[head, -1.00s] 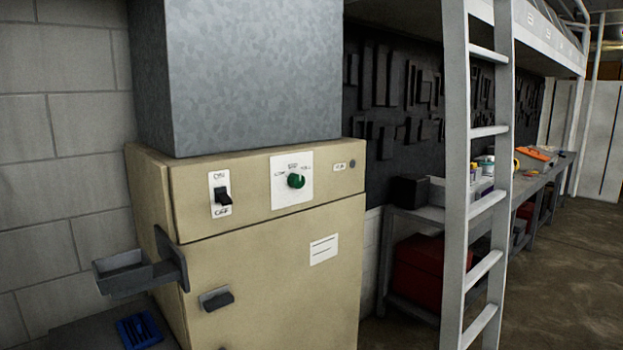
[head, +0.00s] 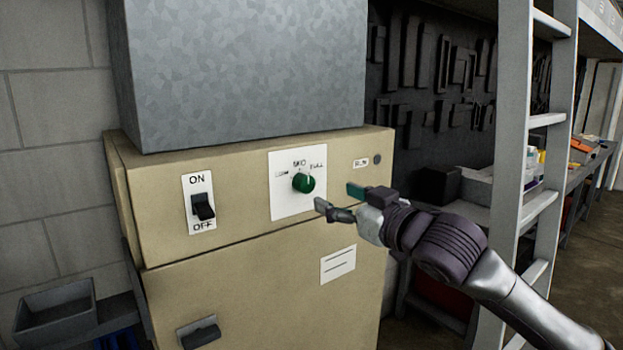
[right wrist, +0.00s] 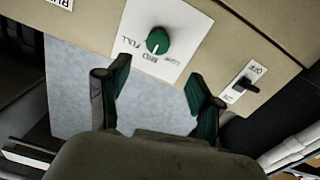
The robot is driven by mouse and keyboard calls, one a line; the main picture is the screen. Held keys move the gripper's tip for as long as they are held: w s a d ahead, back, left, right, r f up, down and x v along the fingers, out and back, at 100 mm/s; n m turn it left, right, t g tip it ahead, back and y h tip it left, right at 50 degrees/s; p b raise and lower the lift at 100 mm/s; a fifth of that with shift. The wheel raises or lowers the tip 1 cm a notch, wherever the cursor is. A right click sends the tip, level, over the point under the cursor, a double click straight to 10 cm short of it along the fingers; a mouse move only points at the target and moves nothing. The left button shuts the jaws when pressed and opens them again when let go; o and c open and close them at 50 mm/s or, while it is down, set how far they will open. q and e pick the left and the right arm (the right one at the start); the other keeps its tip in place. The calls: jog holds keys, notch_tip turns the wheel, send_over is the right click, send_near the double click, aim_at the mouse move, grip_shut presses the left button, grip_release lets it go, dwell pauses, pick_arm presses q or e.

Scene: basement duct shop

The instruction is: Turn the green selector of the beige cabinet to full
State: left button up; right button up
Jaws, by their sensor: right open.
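The green selector (head: 303,183) is a round knob on a white plate marked LOW, MID and FULL, on the upper front of the beige cabinet (head: 265,270). Its white mark appears to point up at MID; the knob also shows in the right wrist view (right wrist: 157,41). My right gripper (head: 338,197) is open and empty, just right of and below the knob, apart from it. In the right wrist view the gripper's green-padded fingers (right wrist: 157,75) are spread, with the knob beyond the gap between them. My left gripper is not in view.
An ON/OFF switch (head: 203,206) sits left of the selector plate. A grey duct (head: 245,70) stands on the cabinet. A handle (head: 199,333) juts from the door, and a grey tray (head: 55,312) stands out at lower left. A ladder (head: 543,150) stands at right.

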aim_at(308, 184)
jog(key=p+x, duration=0.1)
jog(key=x, duration=0.3)
jog(key=shift+w, duration=0.45)
jog(key=p+x, duration=0.1)
jog(key=x, duration=0.3)
jog(key=shift+f, duration=0.15)
jog(key=shift+w+a+p, duration=0.2)
jog(key=shift+w+p, duration=0.1)
jog(key=shift+p, duration=0.05)
jog(key=shift+w+a, duration=0.1)
jog(key=shift+w, duration=0.05)
jog(key=shift+w+f, duration=0.1)
jog(key=c, duration=1.2)
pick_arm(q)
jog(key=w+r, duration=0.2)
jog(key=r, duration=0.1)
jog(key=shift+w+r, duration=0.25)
pick_arm(e)
jog(key=shift+o, duration=0.3)
